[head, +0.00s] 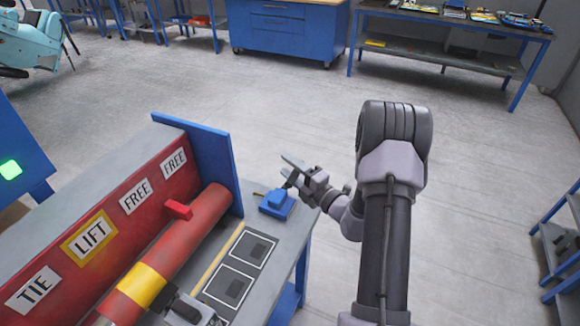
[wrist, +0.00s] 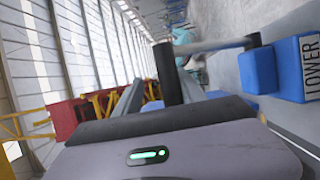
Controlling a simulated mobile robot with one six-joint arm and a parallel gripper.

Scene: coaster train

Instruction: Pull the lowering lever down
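The blue lever box (head: 277,207) stands on the bench end in the head view. In the wrist view its LOWER plate (wrist: 311,68) is at the right. A grey lever rod (wrist: 222,43) runs from the blue block, upward in the world, to a dark crosswise handle (wrist: 167,72). My gripper (head: 291,169) is just above the box in the head view, its fingers apart. In the wrist view my gripper (wrist: 160,90) has the dark handle between its fingers; I cannot tell whether they touch it.
A red tube (head: 205,215) with a yellow band lies along the bench before a red panel (head: 110,215) marked TIE, LIFT and FREE. Open floor (head: 280,110) lies beyond, with blue workbenches at the back.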

